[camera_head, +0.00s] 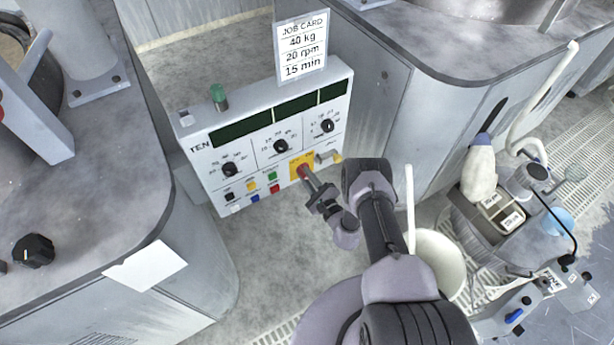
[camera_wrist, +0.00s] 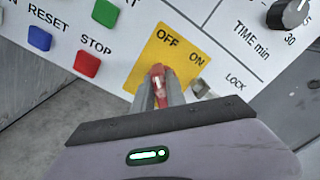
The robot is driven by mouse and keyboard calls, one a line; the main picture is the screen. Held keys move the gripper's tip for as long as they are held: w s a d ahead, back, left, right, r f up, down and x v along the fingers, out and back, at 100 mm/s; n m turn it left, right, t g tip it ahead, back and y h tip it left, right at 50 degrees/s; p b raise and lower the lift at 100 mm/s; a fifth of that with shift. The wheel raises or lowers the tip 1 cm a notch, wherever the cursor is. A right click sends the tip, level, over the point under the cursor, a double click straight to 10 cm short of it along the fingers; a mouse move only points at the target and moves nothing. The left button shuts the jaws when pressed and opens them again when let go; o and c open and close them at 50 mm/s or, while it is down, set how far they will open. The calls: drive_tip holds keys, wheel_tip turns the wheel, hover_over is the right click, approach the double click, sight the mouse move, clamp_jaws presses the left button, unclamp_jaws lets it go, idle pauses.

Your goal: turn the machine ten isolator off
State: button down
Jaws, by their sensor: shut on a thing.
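The machine ten panel (camera_head: 225,149), marked TEN, faces me in the head view. Its isolator is a red handle (camera_wrist: 157,76) on a yellow plate (camera_wrist: 150,57) with OFF and ON printed above. In the wrist view my gripper (camera_wrist: 159,90) is shut on the red handle, one finger on each side. The handle's visible end points up, closer to OFF than to ON. In the head view my gripper (camera_head: 312,184) reaches the yellow plate (camera_head: 295,160) from the lower right. The fingers hide the handle's lower part.
Beside the plate are a red STOP button (camera_wrist: 87,63), a green button (camera_wrist: 105,12), a blue RESET button (camera_wrist: 39,38) and a lock fitting (camera_wrist: 201,88). A job card (camera_head: 302,46) stands above the panel. A white bucket (camera_head: 440,262) stands at the right.

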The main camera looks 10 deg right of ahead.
idle(0.3)
drive_tip(key=c, duration=1.4)
unclamp_jaws()
drive_tip(key=shift+o, duration=0.2)
drive_tip(key=p+v, duration=0.5)
drive_tip(key=v, duration=1.2)
drive_tip(key=shift+s+p, duration=0.25)
drive_tip(key=shift+p, duration=0.1)
drive_tip(key=shift+w+r, duration=0.1)
